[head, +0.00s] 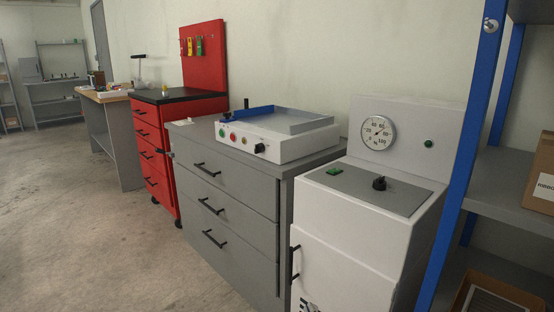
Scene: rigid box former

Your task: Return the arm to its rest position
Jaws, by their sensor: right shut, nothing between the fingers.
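Neither of my arms nor grippers shows in the head view. The likely box former is a low white machine (275,136) on a grey drawer cabinet (225,185). It has a grey flat top, a blue bar (248,113) along its left part, and a row of coloured buttons and a black knob (260,148) on its front. No gripper is seen near it or touching it.
A white cabinet (345,225) with a dial gauge (379,132) stands right of the grey cabinet. A blue-framed shelf (455,170) holding a cardboard box (543,175) is at the right edge. A red tool cart (153,160) stands left. The floor (80,230) at left is clear.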

